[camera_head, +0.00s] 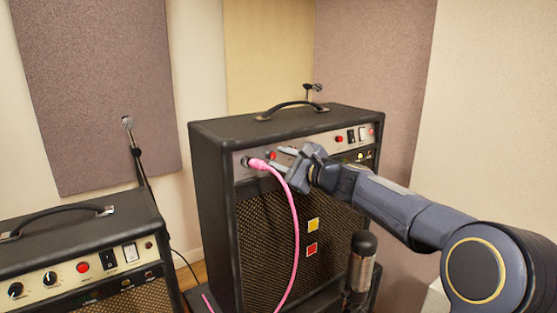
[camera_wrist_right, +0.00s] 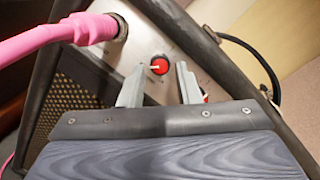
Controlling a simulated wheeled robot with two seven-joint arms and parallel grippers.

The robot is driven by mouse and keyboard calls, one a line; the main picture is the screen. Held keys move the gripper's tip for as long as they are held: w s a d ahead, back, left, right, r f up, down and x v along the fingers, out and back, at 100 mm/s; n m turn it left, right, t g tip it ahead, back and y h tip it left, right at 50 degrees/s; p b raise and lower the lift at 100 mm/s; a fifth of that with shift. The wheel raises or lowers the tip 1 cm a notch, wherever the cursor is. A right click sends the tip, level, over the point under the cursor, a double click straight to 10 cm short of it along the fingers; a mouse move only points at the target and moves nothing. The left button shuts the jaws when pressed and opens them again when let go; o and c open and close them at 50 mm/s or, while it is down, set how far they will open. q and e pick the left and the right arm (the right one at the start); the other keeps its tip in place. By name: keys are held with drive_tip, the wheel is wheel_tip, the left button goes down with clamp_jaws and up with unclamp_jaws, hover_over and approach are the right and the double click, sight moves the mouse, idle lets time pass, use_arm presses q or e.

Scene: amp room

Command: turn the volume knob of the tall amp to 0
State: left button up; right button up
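The tall amp (camera_head: 220,190) stands in the middle of the head view, with a light control panel (camera_head: 325,146) along its upper front. A red knob (camera_wrist_right: 159,65) with a white pointer line shows on this panel in the right wrist view; I cannot read its scale. It also shows in the head view (camera_head: 272,156). My right gripper (camera_wrist_right: 158,80) is open, its two fingers on either side of the red knob, apart from it as far as I can tell. In the head view the gripper (camera_head: 284,158) is in front of the panel. My left gripper is not in view.
A pink cable (camera_head: 293,220) is plugged into the panel left of the red knob, its plug (camera_wrist_right: 88,28) close to my fingers. A shorter amp (camera_head: 75,240) stands at the lower left. A microphone (camera_head: 362,262) stands before the tall amp. Yellow and red squares mark the grille.

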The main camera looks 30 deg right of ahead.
drive_tip(key=v, duration=0.6)
drive_tip(key=shift+b, duration=0.4)
drive_tip(key=shift+s, duration=0.2)
